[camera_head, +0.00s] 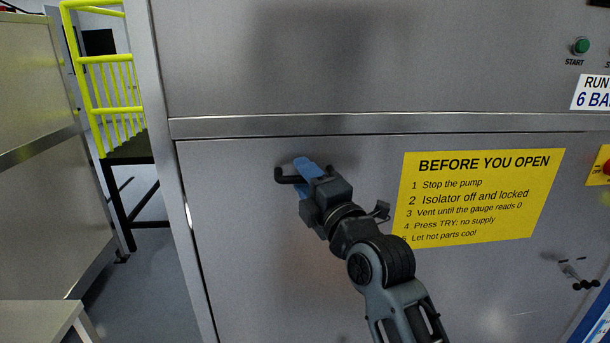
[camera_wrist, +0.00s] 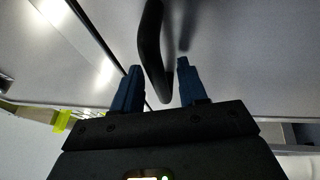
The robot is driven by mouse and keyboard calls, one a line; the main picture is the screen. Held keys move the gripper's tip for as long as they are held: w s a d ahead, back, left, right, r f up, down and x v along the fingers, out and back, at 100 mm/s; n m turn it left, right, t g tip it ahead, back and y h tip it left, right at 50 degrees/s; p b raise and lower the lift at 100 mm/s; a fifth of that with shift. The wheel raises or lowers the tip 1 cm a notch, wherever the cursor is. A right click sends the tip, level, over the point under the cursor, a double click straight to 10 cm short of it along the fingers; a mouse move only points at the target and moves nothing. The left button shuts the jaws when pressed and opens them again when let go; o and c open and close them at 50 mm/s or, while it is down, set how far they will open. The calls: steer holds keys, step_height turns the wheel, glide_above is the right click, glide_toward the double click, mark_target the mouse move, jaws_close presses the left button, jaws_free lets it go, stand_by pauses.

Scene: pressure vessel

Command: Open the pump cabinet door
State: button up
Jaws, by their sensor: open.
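The pump cabinet door (camera_head: 255,255) is a grey metal panel below a horizontal strip. It looks shut, with a thin dark gap along its top and left edges. A black bar handle (camera_head: 286,179) sticks out near its upper left corner. My gripper (camera_head: 303,166) is at the handle, its blue fingers hiding part of the bar. In the wrist view the handle (camera_wrist: 150,45) runs down between the two spread fingers of my gripper (camera_wrist: 158,68). The gripper is open, not closed on the bar. I cannot tell whether a finger touches it.
A yellow "BEFORE YOU OPEN" sign (camera_head: 480,195) is on the door, right of my wrist. A small dark-handled fitting (camera_head: 578,277) is at the lower right. A green START button (camera_head: 580,46) is above. Left are floor (camera_head: 170,285), yellow railings (camera_head: 110,58) and another cabinet (camera_head: 35,220).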

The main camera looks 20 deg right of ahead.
steer(key=shift+w, duration=0.15)
steer(key=shift+c, duration=0.2)
jaws_close()
stand_by(0.4)
